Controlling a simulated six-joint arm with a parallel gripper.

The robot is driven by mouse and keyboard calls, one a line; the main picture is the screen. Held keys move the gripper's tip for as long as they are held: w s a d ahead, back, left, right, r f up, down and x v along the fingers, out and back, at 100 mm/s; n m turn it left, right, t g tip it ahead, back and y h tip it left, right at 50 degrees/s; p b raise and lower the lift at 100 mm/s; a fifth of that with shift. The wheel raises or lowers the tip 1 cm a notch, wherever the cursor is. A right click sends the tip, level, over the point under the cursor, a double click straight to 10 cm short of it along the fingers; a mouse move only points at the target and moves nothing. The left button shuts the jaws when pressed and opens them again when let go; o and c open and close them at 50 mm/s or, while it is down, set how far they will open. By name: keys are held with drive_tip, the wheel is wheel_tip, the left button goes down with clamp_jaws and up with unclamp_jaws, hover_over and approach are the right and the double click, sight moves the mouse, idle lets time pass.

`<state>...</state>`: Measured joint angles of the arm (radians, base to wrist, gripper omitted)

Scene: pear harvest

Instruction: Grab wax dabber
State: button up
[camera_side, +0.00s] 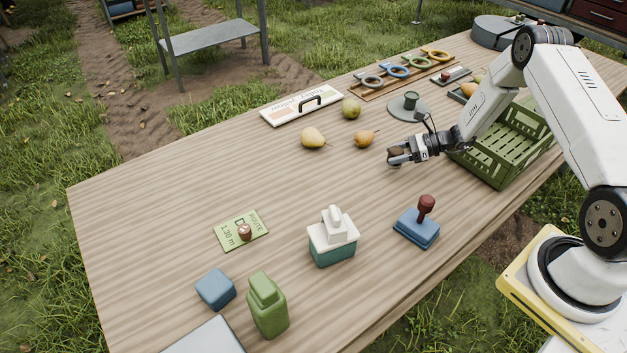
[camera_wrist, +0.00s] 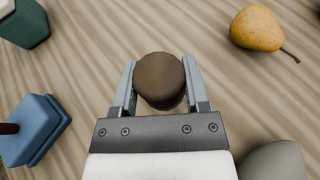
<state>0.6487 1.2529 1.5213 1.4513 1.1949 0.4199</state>
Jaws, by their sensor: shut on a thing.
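The wax dabber (camera_wrist: 160,80) shows in the wrist view as a round brown top between my two fingers. In the side view its brown end (camera_side: 395,155) is at the tip of my gripper (camera_side: 403,154), near the middle right of the table. In the wrist view my gripper (camera_wrist: 160,92) is shut on it, with a finger against each side. The dabber's lower part is mostly hidden, and I cannot tell whether it touches the table.
A blue block with a dark red handle (camera_side: 417,228) and a teal and white container (camera_side: 333,240) stand towards the front. A green crate (camera_side: 497,150) is right.

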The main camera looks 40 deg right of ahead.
drive_tip(key=s+a+r, duration=0.3)
drive_tip(key=s+r, duration=0.6)
drive_tip(key=s, duration=0.4)
drive_tip(key=shift+s+a+r, duration=0.25)
drive_tip(key=shift+a+r, duration=0.05)
drive_tip(key=shift+r, duration=0.1)
drive_tip(key=shift+w, duration=0.1)
